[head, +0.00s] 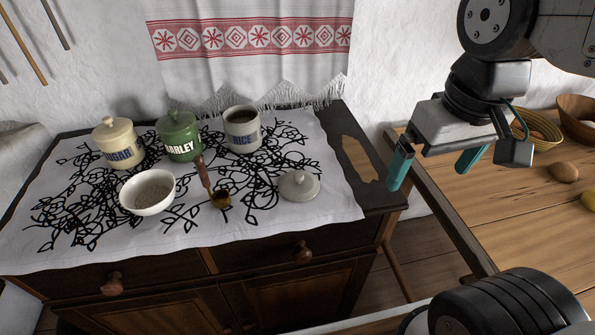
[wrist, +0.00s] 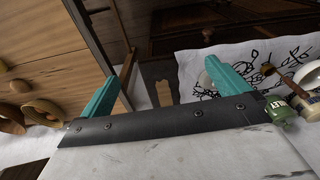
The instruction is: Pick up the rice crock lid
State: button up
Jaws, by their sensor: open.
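The rice crock lid (head: 299,187), pale grey with a small knob, lies knob up on the white embroidered cloth near the right front of the cabinet top. The grey rice crock (head: 242,130) stands uncovered behind it, to its left. My gripper (head: 431,174) is open and empty, with teal fingers, held to the right of the lid beyond the cabinet's right edge. In the wrist view, the open fingers (wrist: 168,66) point toward the cabinet side. A pale rounded shape beside the right finger there is mostly hidden, and I cannot tell if it is the lid.
A white bowl of grain (head: 148,191) and a wooden-handled ladle (head: 211,187) lie left of the lid. The lidded sugar (head: 117,143) and barley (head: 178,137) crocks stand behind. A wooden table (head: 520,215) with baskets is at right. The cloth around the lid's right side is clear.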

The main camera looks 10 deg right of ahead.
jog(key=w+a+f+n, duration=0.35)
jog(key=w+a, duration=0.35)
jog(key=w, duration=0.5)
jog(key=n+g, duration=0.1)
jog(key=n, duration=0.4)
send_over(299, 175)
jog(key=d, duration=0.1)
notch_tip(299, 175, down, 6)
jog(key=shift+s+f, duration=0.1)
jog(key=shift+f, duration=0.05)
jog(key=shift+a+f, duration=0.2)
jog(key=shift+f, duration=0.1)
jog(key=f, duration=0.7)
jog(key=shift+a+f, duration=0.3)
jog(key=c, duration=0.8)
jog(key=shift+r, duration=0.2)
